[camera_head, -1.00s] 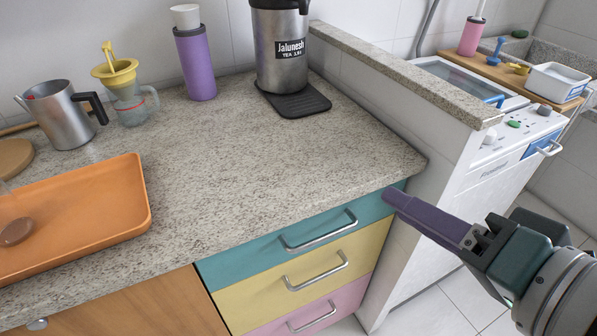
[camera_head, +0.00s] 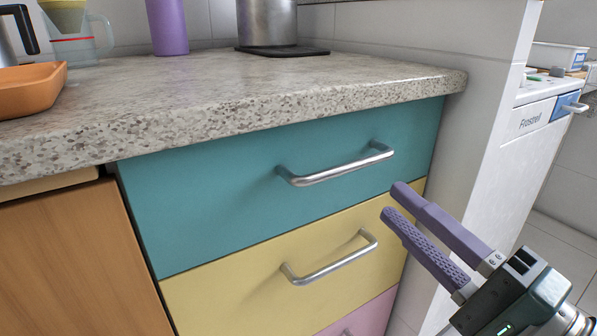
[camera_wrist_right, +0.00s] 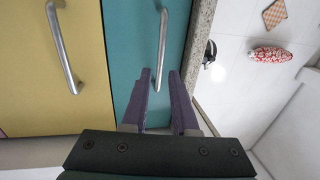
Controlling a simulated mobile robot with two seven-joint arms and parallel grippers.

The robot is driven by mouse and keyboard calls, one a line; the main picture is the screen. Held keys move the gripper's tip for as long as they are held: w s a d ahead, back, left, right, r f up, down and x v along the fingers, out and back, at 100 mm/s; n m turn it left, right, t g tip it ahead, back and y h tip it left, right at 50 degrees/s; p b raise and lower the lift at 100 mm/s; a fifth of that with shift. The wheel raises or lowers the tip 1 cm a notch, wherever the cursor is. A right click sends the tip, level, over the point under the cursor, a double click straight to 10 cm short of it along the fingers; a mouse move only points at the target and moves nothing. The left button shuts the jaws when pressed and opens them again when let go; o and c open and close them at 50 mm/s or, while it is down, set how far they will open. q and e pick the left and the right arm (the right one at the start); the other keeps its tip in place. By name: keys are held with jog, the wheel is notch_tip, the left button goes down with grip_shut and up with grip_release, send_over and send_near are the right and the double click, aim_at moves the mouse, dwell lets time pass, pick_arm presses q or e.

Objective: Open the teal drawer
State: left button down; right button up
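The teal drawer (camera_head: 230,200) is the top drawer under the counter and looks shut. Its silver bar handle (camera_head: 336,166) runs across its front; the handle also shows in the right wrist view (camera_wrist_right: 161,50), beyond the fingertips. My right gripper (camera_head: 392,200) has two purple fingers that stand apart with nothing between them. It is to the right of the handle and a little below it in the head view. In the right wrist view my right gripper (camera_wrist_right: 160,75) points toward the teal front, with the handle's near end close to the fingertips. My left gripper is out of view.
A yellow drawer (camera_head: 230,296) with its own handle (camera_head: 330,262) lies directly below, and a pink drawer (camera_head: 370,318) below that. The stone counter edge (camera_head: 250,115) overhangs the teal drawer. A white appliance (camera_head: 515,150) stands to the right. An orange tray (camera_head: 30,90) sits on the counter.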

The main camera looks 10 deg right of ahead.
aim_at(356, 169)
jog(key=b+x, duration=0.1)
jog(key=x, duration=0.7)
jog(key=shift+w+a+r+b, duration=0.1)
jog(key=shift+w+a+b, duration=0.05)
jog(key=shift+w+b, duration=0.2)
grip_shut()
dwell(1.0)
